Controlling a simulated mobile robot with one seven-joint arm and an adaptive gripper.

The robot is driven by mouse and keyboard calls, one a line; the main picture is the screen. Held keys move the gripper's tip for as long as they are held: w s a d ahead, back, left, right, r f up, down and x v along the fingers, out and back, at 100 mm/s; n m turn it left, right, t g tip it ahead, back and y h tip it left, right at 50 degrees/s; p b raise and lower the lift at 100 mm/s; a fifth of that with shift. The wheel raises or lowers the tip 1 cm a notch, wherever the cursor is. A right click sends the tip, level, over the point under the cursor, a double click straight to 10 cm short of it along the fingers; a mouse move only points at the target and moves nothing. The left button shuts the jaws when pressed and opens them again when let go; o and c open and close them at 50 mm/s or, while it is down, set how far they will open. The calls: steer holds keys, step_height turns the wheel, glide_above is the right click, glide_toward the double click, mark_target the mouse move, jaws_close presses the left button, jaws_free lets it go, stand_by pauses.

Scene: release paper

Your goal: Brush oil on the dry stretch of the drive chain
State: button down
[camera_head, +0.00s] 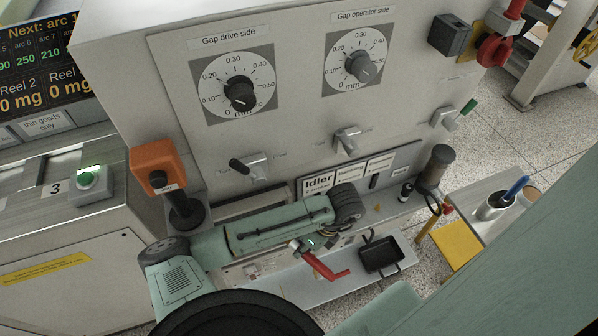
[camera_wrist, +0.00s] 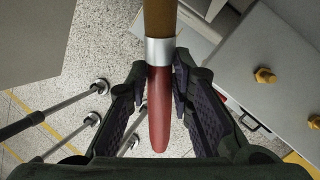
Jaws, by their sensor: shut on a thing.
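In the wrist view my gripper (camera_wrist: 160,85) is shut around a brush-like tool (camera_wrist: 158,112) with a red tapered end, a silver collar and a brown part. The red end lies between the dark finger pads, and the brown part runs out past the top of the picture. In the head view my arm reaches toward the machine's front. My gripper and the tool are not clearly made out there. I cannot make out the drive chain or its dry stretch in either view.
The machine panel (camera_head: 290,130) has two gap dials and several levers. Below it are a red bent handle (camera_head: 325,268) and a black tray (camera_head: 381,255). An orange control box (camera_head: 157,168) stands left. A metal cup (camera_head: 494,206) with a blue-handled item stands right.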

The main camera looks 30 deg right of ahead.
steer(key=shift+w+a, duration=0.55)
steer(key=shift+w, duration=0.15)
steer(key=shift+w+a+f, duration=0.15)
steer(key=shift+w+a, duration=0.05)
steer(key=shift+a, duration=1.2)
steer(key=shift+w+a+f, duration=0.1)
steer(key=shift+w+a, duration=0.1)
steer(key=shift+a, duration=1.15)
steer(key=w+a, duration=0.1)
steer(key=a, duration=0.9)
steer(key=shift+s+a, duration=0.2)
steer(key=shift+s, duration=0.75)
steer(key=shift+s+a, duration=0.25)
steer(key=shift+s, duration=0.7)
steer(key=shift+s+a, duration=0.2)
steer(key=shift+s, duration=0.75)
